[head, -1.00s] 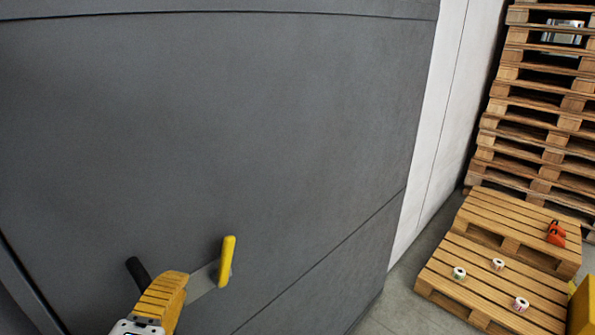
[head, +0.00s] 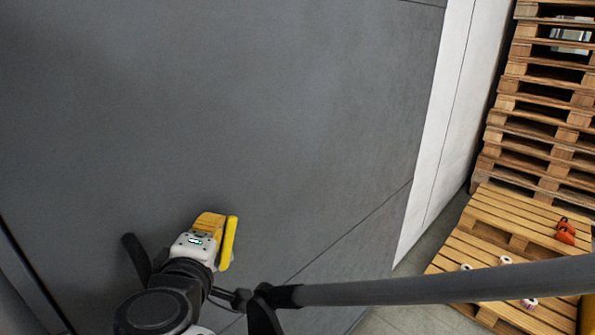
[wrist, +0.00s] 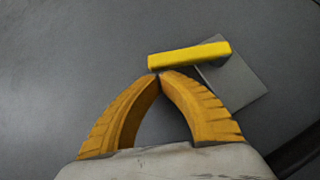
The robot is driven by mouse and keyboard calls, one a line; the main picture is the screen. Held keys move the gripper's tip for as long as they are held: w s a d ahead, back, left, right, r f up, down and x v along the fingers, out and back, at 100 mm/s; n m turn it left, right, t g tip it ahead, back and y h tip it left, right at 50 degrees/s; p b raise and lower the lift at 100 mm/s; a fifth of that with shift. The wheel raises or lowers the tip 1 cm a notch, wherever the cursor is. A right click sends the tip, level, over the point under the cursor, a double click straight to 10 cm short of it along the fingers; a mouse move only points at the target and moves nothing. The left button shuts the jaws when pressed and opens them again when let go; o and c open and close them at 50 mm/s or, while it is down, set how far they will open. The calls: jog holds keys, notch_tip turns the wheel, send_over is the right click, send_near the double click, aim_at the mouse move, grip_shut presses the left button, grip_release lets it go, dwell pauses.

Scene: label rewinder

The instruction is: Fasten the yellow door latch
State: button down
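The yellow door latch (head: 228,243) is a bar handle standing out from the dark grey door (head: 250,120). In the wrist view the yellow bar (wrist: 190,54) lies just beyond my fingertips, with its grey metal plate (wrist: 232,80) behind it at the right. My gripper (wrist: 160,75) has its two orange-yellow fingers together at the tips, with nothing seen between them. The tips are at or very near the bar's lower edge; I cannot tell whether they touch. In the head view my gripper (head: 208,224) is left of the bar and hides the plate.
A black handle (head: 136,259) is on the door left of my gripper. At the right stand low wooden pallets (head: 520,215) with label rolls (head: 505,260) and an orange-red tool (head: 565,232), before a tall pallet stack (head: 545,110).

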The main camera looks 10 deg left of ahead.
aim_at(230, 218)
jog(key=shift+d, duration=0.1)
dwell(0.3)
jog(key=shift+w+d+r+p, duration=0.1)
jog(key=shift+w+p, duration=0.05)
jog(key=shift+p, duration=0.25)
jog(key=shift+w, duration=0.1)
jog(key=shift+w+d+m+g+p, duration=0.25)
jog(key=shift+m+g+p, duration=0.15)
jog(key=shift+g+p, duration=0.25)
jog(key=w+d+m+g+p, duration=0.1)
jog(key=p, duration=0.1)
jog(key=shift+w+p, duration=0.25)
jog(key=shift+p, duration=0.1)
jog(key=shift+w+d+f+m+g+y+p, duration=0.25)
jog(key=shift+w+d+m+g+p, duration=0.1)
jog(key=shift+w+g+p, duration=0.15)
jog(key=shift+w+d+f+m+g+y+p, duration=0.25)
jog(key=shift+w+d+m+g+p, duration=0.1)
jog(key=shift+g+p, duration=0.25)
jog(key=w+d+f+m+g+y, duration=0.2)
jog(key=w+f+g, duration=0.1)
jog(key=shift+f+g+p, duration=0.25)
jog(key=shift+p, duration=0.15)
jog(key=shift+w+d+f+b, duration=0.15)
jog(key=shift+f+b, duration=0.05)
jog(key=shift+f, duration=0.4)
jog(key=shift+w+d+f+b, duration=0.1)
jog(key=shift+w+f+b, duration=0.1)
jog(key=shift+f, duration=0.35)
